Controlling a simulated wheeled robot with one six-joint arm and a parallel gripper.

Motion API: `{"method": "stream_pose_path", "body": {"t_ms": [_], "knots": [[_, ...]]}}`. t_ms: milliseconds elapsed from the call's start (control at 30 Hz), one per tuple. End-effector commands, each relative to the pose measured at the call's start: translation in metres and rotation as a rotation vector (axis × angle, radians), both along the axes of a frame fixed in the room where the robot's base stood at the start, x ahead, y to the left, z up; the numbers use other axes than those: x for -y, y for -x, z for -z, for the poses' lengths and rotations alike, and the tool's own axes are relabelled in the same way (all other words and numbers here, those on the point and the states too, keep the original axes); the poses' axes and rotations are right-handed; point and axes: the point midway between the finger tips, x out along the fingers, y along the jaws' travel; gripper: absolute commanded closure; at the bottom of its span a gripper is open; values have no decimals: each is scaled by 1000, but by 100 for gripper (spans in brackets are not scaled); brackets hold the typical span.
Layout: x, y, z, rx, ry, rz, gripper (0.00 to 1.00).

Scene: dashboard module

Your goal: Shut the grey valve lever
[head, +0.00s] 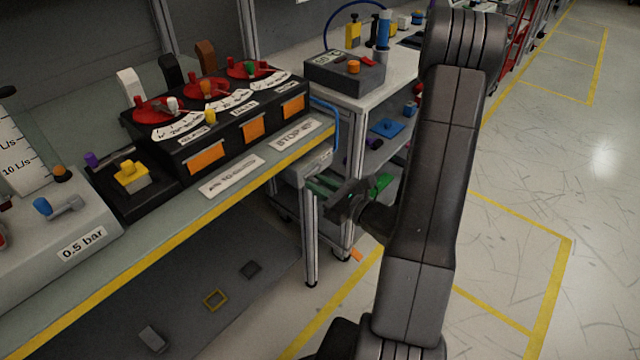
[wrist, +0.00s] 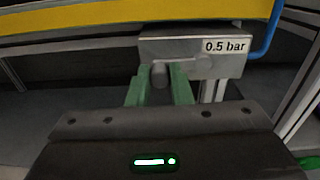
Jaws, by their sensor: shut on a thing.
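A grey box labelled 0.5 bar (wrist: 180,45) hangs below the yellow bench edge in the wrist view. The grey valve lever (wrist: 160,73) is on its front, with its arm running sideways towards the right and its knob at the left. The green fingers of my gripper (wrist: 160,86) are on either side of that knob and shut on it. In the head view my gripper (head: 326,186) reaches left, just below the bench corner. The grey box (head: 306,168) shows partly there; the lever is hidden.
The bench edge (head: 190,228) runs just above my gripper. A bench leg (head: 310,240) and a blue hose (wrist: 270,28) are close by. Another 0.5 bar box (head: 95,228) with a grey lever stands on the bench. Open floor lies at the right.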

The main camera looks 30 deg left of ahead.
Motion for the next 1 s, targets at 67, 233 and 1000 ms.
{"method": "stream_pose_path", "body": {"t_ms": [67, 233, 1000], "knots": [[0, 0, -3, -36, -9, 0, 100], [0, 0, -3, -57, -15, 0, 100], [12, 2, -2, -53, -14, 3, 59]]}}
